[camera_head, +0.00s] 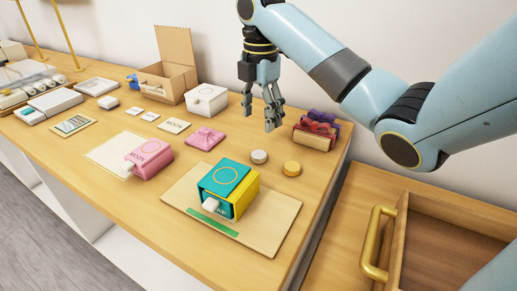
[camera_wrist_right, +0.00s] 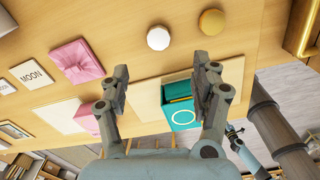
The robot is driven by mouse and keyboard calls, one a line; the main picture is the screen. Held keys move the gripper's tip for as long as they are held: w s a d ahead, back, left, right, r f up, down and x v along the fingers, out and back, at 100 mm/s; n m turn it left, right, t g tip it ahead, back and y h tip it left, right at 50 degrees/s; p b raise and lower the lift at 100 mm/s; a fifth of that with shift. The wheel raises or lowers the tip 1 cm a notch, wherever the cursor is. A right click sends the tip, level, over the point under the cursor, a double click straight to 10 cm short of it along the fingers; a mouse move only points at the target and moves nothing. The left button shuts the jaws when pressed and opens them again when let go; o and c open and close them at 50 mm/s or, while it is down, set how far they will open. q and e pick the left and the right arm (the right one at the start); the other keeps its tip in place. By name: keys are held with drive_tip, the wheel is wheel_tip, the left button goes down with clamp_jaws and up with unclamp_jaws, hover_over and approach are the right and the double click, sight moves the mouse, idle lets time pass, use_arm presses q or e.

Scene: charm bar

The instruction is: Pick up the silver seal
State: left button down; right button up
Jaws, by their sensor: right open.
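The silver seal (camera_head: 259,157) is a small pale round disc lying flat on the wooden counter, left of a similar gold disc (camera_head: 292,168). In the right wrist view the silver seal (camera_wrist_right: 158,38) lies beyond the gap between my fingertips, near the top. My right gripper (camera_head: 261,114) is open and empty. It hangs above the counter, behind and above the silver seal, apart from it. Its two spread fingers also show in the right wrist view (camera_wrist_right: 160,72). I cannot make out my left gripper in either view.
A teal and yellow box (camera_head: 226,187) stands on a wooden board (camera_head: 268,229) in front of the discs. Red and purple bow-topped boxes (camera_head: 315,135) stand right of my gripper. A pink packet (camera_head: 205,138) and a white box (camera_head: 206,99) are left. An open drawer (camera_head: 440,250) is at right.

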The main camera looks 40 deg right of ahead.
hover_over(258, 155)
drive_tip(key=f, duration=0.5)
drive_tip(key=shift+d+f, duration=0.25)
drive_tip(key=shift+f, duration=0.05)
drive_tip(key=f, duration=0.5)
drive_tip(key=shift+w+a+f, duration=0.1)
drive_tip(key=shift+a, duration=0.15)
drive_tip(key=shift+c, duration=0.5)
drive_tip(key=c, duration=0.8)
